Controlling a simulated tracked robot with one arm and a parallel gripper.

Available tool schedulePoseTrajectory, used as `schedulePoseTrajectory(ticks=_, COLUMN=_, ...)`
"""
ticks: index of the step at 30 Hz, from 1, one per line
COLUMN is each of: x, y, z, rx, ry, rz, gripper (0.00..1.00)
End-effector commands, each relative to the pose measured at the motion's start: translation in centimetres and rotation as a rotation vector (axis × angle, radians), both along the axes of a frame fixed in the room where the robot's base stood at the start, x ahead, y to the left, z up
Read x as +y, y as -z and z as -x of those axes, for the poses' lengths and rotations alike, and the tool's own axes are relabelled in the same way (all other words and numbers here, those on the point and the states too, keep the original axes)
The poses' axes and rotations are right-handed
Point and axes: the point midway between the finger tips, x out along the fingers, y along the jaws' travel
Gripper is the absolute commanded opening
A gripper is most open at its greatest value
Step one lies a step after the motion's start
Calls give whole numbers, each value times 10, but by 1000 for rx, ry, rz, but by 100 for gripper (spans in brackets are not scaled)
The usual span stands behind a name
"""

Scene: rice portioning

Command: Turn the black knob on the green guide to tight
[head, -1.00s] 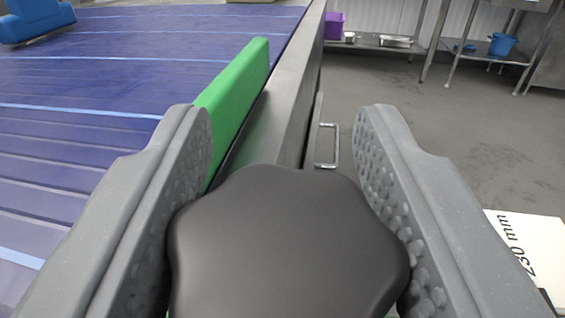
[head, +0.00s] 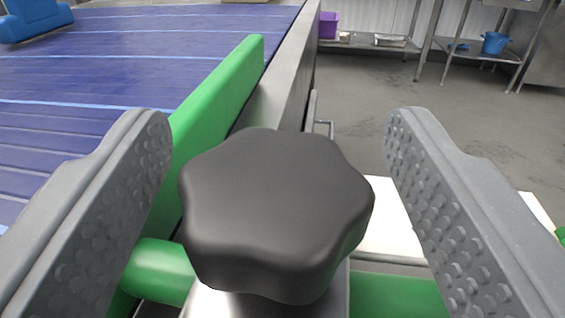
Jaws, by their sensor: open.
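The black lobed knob (head: 277,205) fills the middle of the head view, on top of a metal block beside the green guide (head: 212,95). The guide is a long green bar along the right edge of the blue belt, with a green rod (head: 160,272) running from it toward the knob's mount. My gripper (head: 280,150) is open, one grey dimpled finger on each side of the knob. There is a visible gap between each finger and the knob. The knob's stem is mostly hidden under its head.
The blue conveyor belt (head: 90,75) lies to the left, with a blue object (head: 32,18) at its far left. A metal side rail (head: 285,70) runs along the belt. A white panel (head: 395,225) lies right of the knob. Shelves with a purple bin (head: 329,24) and blue bucket (head: 495,43) stand at the back.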

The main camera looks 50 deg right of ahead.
Motion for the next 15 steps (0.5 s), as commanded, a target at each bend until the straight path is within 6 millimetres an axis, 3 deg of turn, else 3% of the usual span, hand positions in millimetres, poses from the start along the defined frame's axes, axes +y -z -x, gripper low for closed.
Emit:
schedulePoseTrajectory(ticks=9, x=37, y=2, z=33, rx=1, ry=-3, rz=1, gripper=63)
schedulePoseTrajectory(ticks=15, x=43, y=1, z=39, rx=1, ry=-1, rz=1, gripper=63)
